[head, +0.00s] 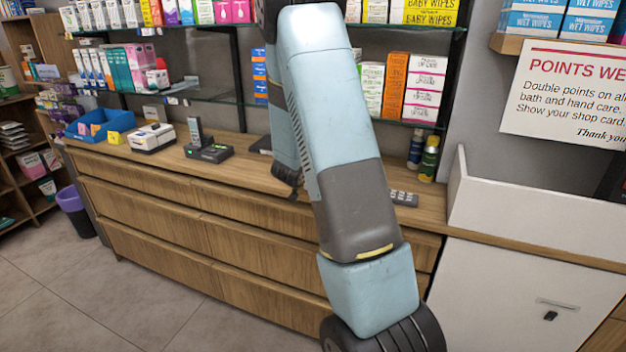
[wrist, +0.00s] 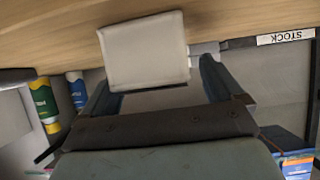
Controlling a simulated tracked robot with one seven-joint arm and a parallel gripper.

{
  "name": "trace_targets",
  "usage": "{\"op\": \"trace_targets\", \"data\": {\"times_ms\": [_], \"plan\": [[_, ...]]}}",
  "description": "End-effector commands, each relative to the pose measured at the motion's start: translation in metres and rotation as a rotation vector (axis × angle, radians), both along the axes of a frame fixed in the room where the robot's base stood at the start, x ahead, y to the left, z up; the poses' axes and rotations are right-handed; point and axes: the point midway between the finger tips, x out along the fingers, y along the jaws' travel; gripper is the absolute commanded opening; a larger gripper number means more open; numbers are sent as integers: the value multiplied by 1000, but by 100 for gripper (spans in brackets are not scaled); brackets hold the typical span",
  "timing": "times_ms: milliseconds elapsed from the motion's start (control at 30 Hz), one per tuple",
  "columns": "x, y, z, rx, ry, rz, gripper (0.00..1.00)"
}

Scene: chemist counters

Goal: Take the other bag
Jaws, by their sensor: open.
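In the wrist view, a plain off-white item (wrist: 145,48) with a flat face, possibly a bag, shows against the wooden surface. My gripper (wrist: 157,75) is open, with one dark finger to each side of the item's lower edge. The fingers do not visibly press on it, and I cannot tell how far it is from them in depth. In the head view my arm hides my gripper and this item. I see no thing there that is clearly a bag.
The wooden counter (head: 235,170) holds a blue bin (head: 88,127), a white device (head: 152,138) and a card terminal (head: 207,152). Bottles (head: 428,160) stand at the right, by a raised white counter panel (head: 530,215). Glass shelves with boxes (head: 395,85) hang above. A purple bin (head: 75,210) stands on the floor.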

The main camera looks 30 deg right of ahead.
Motion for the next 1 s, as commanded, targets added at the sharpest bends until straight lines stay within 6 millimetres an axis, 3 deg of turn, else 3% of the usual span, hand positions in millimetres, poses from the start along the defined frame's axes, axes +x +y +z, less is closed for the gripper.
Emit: {"op": "trace_targets", "data": {"times_ms": [133, 367, 1000], "plan": [[8, -10, -8, 0, 2, 0, 94], [9, -11, -8, 1, 1, 1, 93], [9, -10, -8, 0, 1, 3, 32]]}}
